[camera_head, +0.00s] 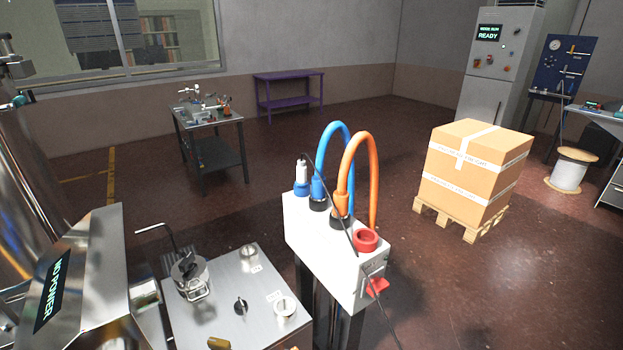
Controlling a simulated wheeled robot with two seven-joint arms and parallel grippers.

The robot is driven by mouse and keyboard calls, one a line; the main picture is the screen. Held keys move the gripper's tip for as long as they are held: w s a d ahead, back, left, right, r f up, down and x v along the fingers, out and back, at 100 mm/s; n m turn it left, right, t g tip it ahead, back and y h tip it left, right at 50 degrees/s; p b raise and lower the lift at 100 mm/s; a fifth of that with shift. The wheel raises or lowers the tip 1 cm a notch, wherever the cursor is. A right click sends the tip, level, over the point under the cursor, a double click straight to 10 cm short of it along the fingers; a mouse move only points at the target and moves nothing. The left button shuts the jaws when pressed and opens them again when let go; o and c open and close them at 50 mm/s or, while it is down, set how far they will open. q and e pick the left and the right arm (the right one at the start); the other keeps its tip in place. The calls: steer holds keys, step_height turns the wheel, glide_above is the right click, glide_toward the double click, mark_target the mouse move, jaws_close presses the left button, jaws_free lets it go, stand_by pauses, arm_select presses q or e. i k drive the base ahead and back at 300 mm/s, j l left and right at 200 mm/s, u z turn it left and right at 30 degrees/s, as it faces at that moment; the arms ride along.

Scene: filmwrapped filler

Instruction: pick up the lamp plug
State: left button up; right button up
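No plug in view is labelled as the lamp plug. A white plug with a blue base (301,178) stands upright in the top of a white socket box (320,245). Neither of my grippers is in view.
A steel cabinet top (215,310) with knobs and fittings stands left of the box. A metal machine (100,262) reads "NO POWER". A boxed pallet (470,175) stands at right, a small tool table (210,128) behind. The floor between is clear.

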mark_target(301, 182)
steer(key=i+l+z, duration=0.4)
steer(key=z, duration=0.2)
steer(key=i+l+z, duration=0.6)
steer(key=z, duration=0.3)
steer(key=i+l, duration=0.1)
steer(key=i, duration=0.3)
steer(key=i+l, duration=0.1)
steer(key=i, duration=0.35)
steer(key=i+l, duration=0.15)
steer(key=i, duration=0.25)
steer(key=i+j+u, duration=0.15)
steer(key=i+u, duration=0.6)
steer(key=u, duration=0.25)
steer(key=i+l+u, duration=0.1)
steer(key=i+u, duration=0.35)
steer(key=i+l+u, duration=0.25)
steer(key=u, duration=0.25)
steer(key=i+l, duration=0.05)
steer(key=i, duration=0.05)
